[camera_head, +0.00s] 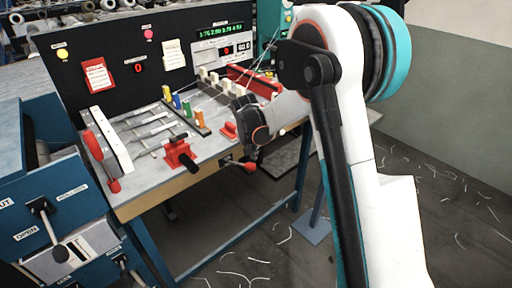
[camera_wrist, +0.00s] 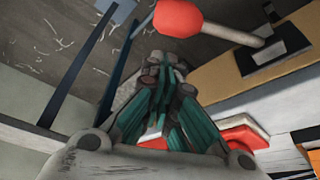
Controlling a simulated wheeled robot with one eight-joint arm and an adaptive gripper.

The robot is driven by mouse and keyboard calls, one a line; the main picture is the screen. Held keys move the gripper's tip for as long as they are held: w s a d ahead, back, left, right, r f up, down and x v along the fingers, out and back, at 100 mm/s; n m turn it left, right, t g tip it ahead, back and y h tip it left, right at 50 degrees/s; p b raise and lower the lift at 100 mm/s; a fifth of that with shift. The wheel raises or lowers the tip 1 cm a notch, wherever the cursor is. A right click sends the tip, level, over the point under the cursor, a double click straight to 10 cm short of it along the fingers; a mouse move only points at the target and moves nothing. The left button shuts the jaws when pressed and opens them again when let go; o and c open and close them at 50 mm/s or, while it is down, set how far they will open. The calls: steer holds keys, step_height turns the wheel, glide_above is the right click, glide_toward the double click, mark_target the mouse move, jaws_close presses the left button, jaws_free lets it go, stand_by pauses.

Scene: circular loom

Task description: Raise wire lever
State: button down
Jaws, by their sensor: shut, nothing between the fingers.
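A lever with a red knob (camera_head: 249,167) sticks out from the front edge of the workbench, tilted slightly down; I cannot read a label naming it the wire lever. In the wrist view its red knob (camera_wrist: 178,18) is at the top, with a pale rod running to a black mount (camera_wrist: 275,50). My gripper (camera_wrist: 164,68) is shut and empty, its teal-and-grey fingers together, apart from the knob in the picture. In the head view my dark gripper (camera_head: 250,148) is just above the lever, its fingertips hard to make out.
A red vise-like part (camera_head: 180,154) and a red block (camera_head: 229,131) sit on the workbench (camera_head: 150,196). A blue cabinet (camera_head: 60,190) is at left. Floor at right is open, with wire scraps.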

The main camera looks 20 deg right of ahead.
mark_target(252, 167)
steer(key=shift+s+a+f, duration=0.15)
steer(key=shift+s+a, duration=0.25)
steer(key=shift+s, duration=0.2)
steer(key=shift+s+a+m, duration=0.15)
steer(key=shift+s+m, duration=0.35)
steer(key=shift+m, duration=0.2)
steer(key=shift+s+a+m+g+h, duration=0.3)
steer(key=shift+s+m+h, duration=0.1)
steer(key=shift+s+m, duration=0.15)
steer(key=s+a+m, duration=0.1)
steer(key=s+m+g, duration=0.1)
steer(key=m, duration=0.1)
steer(key=shift+s+a+m+h, duration=0.15)
steer(key=shift+a+m+h, duration=0.1)
steer(key=shift+a+h, duration=0.1)
steer(key=shift+s+a+m+g, duration=0.3)
steer(key=shift+s+a+m, duration=0.25)
steer(key=shift+m, duration=0.35)
steer(key=shift+s+a+p, duration=0.2)
steer(key=shift+s+a, duration=0.2)
steer(key=shift+a, duration=0.5)
steer(key=shift+s+a+p, duration=0.15)
steer(key=shift+s+a, duration=0.25)
steer(key=shift+a, duration=0.6)
